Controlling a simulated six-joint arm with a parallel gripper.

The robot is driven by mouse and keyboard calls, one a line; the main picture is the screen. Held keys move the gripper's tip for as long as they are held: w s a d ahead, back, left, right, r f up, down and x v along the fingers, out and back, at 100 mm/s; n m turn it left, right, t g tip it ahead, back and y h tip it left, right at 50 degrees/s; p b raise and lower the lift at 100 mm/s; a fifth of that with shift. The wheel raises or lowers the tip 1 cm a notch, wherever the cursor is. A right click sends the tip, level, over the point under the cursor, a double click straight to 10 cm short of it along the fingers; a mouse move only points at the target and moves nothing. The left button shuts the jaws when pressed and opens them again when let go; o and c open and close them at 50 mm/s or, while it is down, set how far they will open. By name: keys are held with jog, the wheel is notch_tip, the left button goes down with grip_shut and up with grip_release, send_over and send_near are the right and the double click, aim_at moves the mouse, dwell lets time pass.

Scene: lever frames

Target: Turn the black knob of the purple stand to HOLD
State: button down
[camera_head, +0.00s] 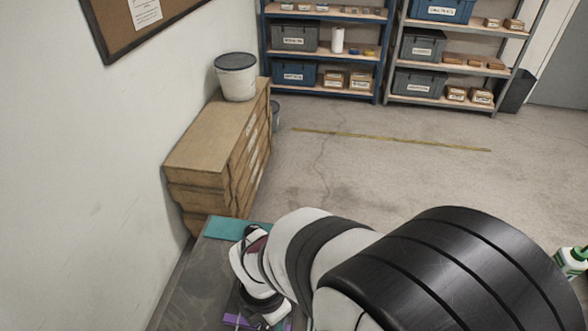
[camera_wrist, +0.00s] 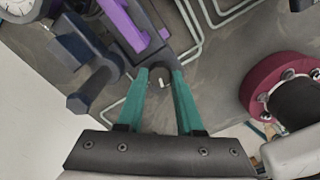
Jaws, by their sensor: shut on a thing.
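The purple stand (camera_wrist: 122,22) is at the top of the wrist view, left of centre, beside dark grey parts. A small purple bit of it (camera_head: 236,320) shows at the bottom edge of the head view. My gripper (camera_wrist: 162,75) has two teal fingers pointing up the picture. They are shut on a small dark round piece with a pale mark, which appears to be the black knob (camera_wrist: 158,73). The fingers cover part of it. No HOLD label is readable, so I cannot tell the knob's setting. In the head view my arm hides the fingertips.
A maroon round part (camera_wrist: 262,78) with a black centre is right of my fingers. A dark grey bracket with a cylindrical end (camera_wrist: 92,92) is close on the left. Pale tubing (camera_wrist: 215,22) runs over the grey bench (camera_wrist: 225,75). A white wall (camera_head: 110,180) stands left of the bench.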

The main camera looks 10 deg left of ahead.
jog(key=m, duration=0.5)
jog(key=shift+m, duration=0.3)
jog(key=m, duration=0.4)
jog(key=shift+m, duration=0.7)
jog(key=shift+a, duration=0.1)
jog(key=c, duration=0.5)
grip_release()
jog(key=shift+c, duration=0.2)
